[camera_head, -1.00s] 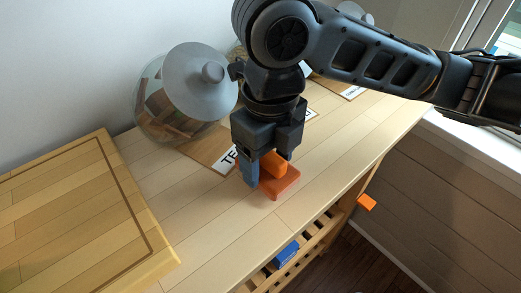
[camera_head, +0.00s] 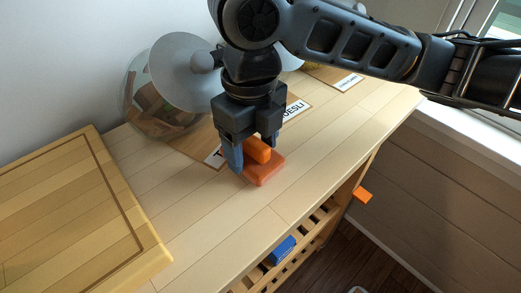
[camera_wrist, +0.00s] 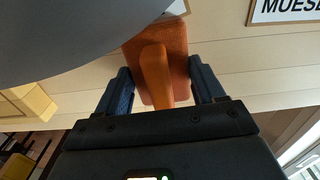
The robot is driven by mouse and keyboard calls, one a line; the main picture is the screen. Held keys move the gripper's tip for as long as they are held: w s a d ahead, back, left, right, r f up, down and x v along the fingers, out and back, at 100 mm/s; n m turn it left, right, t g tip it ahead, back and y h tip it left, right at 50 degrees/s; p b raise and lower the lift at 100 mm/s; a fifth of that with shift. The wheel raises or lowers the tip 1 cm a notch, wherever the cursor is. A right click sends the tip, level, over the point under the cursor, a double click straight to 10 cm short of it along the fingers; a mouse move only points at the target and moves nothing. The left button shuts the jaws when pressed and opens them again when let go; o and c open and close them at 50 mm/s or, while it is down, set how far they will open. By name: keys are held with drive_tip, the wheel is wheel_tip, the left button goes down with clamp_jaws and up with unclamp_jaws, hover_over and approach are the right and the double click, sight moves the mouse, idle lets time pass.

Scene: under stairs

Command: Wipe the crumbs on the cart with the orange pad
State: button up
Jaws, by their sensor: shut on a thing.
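The orange pad (camera_head: 267,173) is a flat block with a rounded handle on top. My gripper (camera_head: 253,152) points down and is shut on the pad's handle. In the wrist view, the pad (camera_wrist: 173,42) sits between the two fingers of my gripper (camera_wrist: 161,85). The pad is at or very close to the top of the wooden cart (camera_head: 320,165); I cannot tell whether it touches. I can make out no crumbs on the bare boards; some of the top is hidden by my arm and the jars.
A glass jar with a grey lid (camera_head: 183,75) stands by the wall, with labelled cards in front. A thick wooden board (camera_head: 60,220) lies at the left. A blue block (camera_head: 283,250) is on the slatted shelf below. An orange piece (camera_head: 362,195) sticks out from the cart's side.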

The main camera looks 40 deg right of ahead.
drive_tip(key=shift+w, duration=0.2)
drive_tip(key=shift+r+p, duration=2.15)
drive_tip(key=shift+r, duration=0.85)
drive_tip(key=shift+r+p, duration=1.05)
drive_tip(key=shift+r, duration=0.45)
